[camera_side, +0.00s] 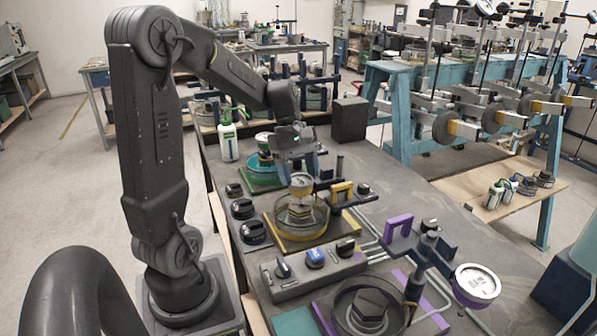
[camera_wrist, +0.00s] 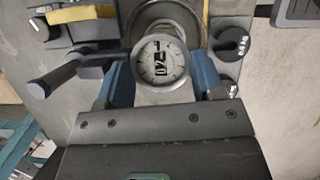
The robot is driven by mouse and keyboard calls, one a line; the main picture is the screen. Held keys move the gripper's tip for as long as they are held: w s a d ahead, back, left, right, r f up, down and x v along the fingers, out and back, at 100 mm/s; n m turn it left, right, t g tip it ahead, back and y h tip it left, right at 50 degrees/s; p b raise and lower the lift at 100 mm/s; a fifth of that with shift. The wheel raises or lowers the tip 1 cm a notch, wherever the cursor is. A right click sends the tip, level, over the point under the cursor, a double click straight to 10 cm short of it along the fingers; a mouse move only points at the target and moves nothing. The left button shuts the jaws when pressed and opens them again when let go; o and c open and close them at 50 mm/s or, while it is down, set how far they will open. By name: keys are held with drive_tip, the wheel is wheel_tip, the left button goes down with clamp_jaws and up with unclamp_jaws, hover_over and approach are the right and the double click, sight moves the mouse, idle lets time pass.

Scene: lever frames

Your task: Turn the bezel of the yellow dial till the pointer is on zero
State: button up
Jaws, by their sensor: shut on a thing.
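The yellow dial (camera_side: 301,184) has a round pale face and stands above the yellow-rimmed round dish (camera_side: 297,243) in the side view. In the wrist view its face (camera_wrist: 161,60) looks towards the camera, with dark marks down its middle. I cannot tell from them where the pointer stands against zero. My gripper (camera_side: 299,168) comes down over the dial from behind. In the wrist view its blue fingers (camera_wrist: 162,72) lie on either side of the dial and are shut on its bezel. The parts of the rim beside the fingers are partly hidden.
A purple-marked station with its own white dial (camera_side: 477,283) stands at the front right, a green one (camera_side: 264,180) behind. A yellow handle (camera_side: 341,190) and dark arm sit right of the dial. Black knobs (camera_side: 253,232) line the left; a control box (camera_side: 314,270) lies in front.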

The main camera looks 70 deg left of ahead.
drive_tip(key=shift+w+m+g, duration=0.15)
drive_tip(key=shift+m+g, duration=0.65)
drive_tip(key=shift+m, duration=1.4)
drive_tip(key=o, duration=0.6)
drive_tip(key=shift+o, duration=0.2)
drive_tip(key=v, duration=1.4)
drive_tip(key=shift+o, duration=0.2)
drive_tip(key=shift+d, duration=0.15)
